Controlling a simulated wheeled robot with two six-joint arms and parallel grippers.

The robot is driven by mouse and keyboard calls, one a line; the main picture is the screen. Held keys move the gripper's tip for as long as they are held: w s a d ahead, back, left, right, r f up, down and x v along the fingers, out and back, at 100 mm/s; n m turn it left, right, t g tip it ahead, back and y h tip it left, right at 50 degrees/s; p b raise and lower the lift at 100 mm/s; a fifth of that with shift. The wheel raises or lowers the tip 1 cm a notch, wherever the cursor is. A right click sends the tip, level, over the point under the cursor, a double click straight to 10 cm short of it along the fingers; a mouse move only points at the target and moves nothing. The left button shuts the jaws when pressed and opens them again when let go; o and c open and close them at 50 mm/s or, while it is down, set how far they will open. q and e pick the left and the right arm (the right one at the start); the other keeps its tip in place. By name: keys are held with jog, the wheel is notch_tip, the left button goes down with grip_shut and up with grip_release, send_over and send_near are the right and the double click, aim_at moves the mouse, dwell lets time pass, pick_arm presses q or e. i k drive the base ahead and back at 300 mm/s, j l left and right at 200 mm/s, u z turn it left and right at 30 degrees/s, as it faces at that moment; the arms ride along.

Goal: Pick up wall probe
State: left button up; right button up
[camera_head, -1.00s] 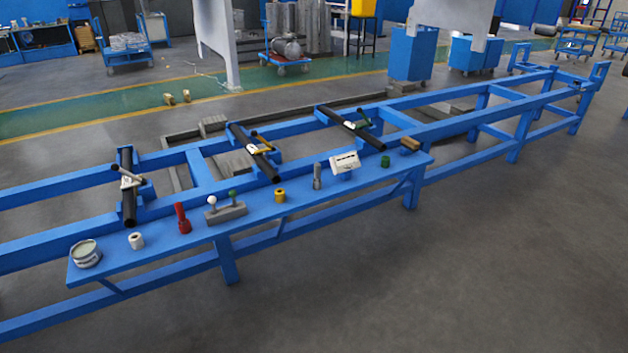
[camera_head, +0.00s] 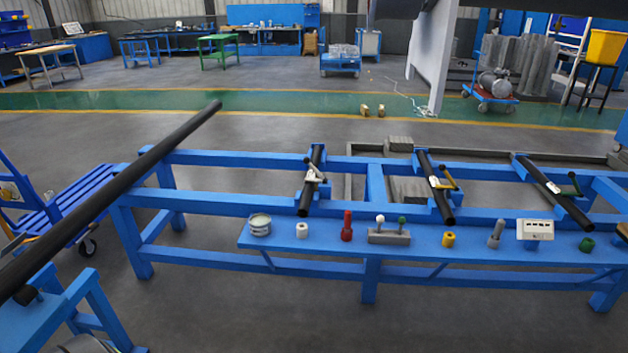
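Several small items stand in a row on the blue bench shelf (camera_head: 330,240). I cannot tell for sure which one is the wall probe. A grey block (camera_head: 389,237) holds two upright pieces, a white-topped one (camera_head: 380,222) and a green-topped one (camera_head: 402,224). A slim grey cylinder (camera_head: 496,234) stands further right, beside a white box with a panel (camera_head: 535,230). A red stepped piece (camera_head: 347,226), a white ring (camera_head: 302,231), a yellow cylinder (camera_head: 449,239) and a green cylinder (camera_head: 587,245) stand there too. Neither gripper is in view.
A round tin (camera_head: 260,225) stands at the shelf's left end. Three black tubes with clamps (camera_head: 312,180) lie across the blue frame (camera_head: 230,201) behind. A long black pipe (camera_head: 120,190) slopes across the left. The floor in front of the shelf (camera_head: 270,315) looks clear.

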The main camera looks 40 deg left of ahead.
aim_at(500, 222)
jog(key=i+l+u, duration=0.2)
jog(key=i, duration=1.55)
jog(key=j, duration=0.1)
